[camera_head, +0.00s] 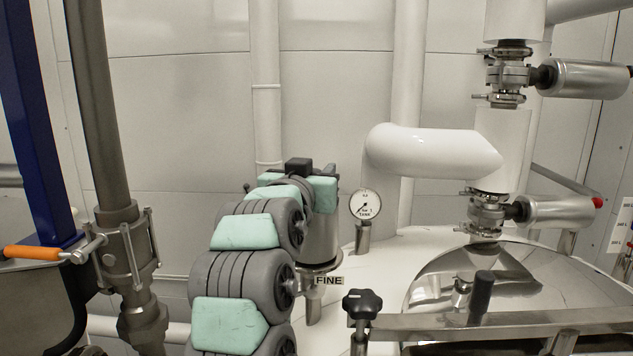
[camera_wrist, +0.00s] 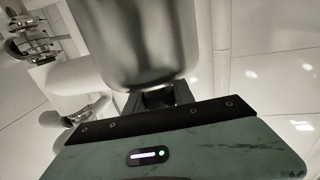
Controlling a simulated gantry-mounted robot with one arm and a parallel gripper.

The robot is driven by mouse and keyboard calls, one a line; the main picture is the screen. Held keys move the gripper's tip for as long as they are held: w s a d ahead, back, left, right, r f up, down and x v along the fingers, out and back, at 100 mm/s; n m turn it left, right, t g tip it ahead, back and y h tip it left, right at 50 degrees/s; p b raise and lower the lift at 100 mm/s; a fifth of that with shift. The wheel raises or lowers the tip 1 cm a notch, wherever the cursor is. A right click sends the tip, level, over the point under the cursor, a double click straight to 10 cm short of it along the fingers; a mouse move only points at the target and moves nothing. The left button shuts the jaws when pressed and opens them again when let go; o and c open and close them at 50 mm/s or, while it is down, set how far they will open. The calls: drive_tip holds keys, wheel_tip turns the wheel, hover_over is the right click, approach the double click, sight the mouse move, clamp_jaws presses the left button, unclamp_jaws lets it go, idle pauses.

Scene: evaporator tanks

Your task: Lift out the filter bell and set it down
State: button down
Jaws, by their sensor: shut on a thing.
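The filter bell is a shiny steel cylinder (camera_head: 322,240) in the middle of the head view, upright above the "FINE" label (camera_head: 329,281). My arm covers its left side. My gripper (camera_head: 322,188) is at the bell's upper part. In the wrist view the bell (camera_wrist: 140,45) fills the upper middle as a large, blurred steel body with a rounded end. My gripper (camera_wrist: 158,98) is shut on the bell there, its dark jaws against the steel. The exact contact is partly hidden. I cannot tell whether the bell's lower edge touches its seat.
A pressure gauge (camera_head: 365,205) stands close right of the bell. A black knob (camera_head: 362,304) and the tank's shiny round lid (camera_head: 520,285) are lower right. A white elbow pipe (camera_head: 435,152) is above right. A grey pipe with a clamp (camera_head: 125,255) and orange handle (camera_head: 32,252) are left.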

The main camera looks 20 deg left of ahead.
wheel_tip(320, 180, up, 20)
drive_tip(key=shift+f, duration=0.25)
idle(0.4)
idle(0.3)
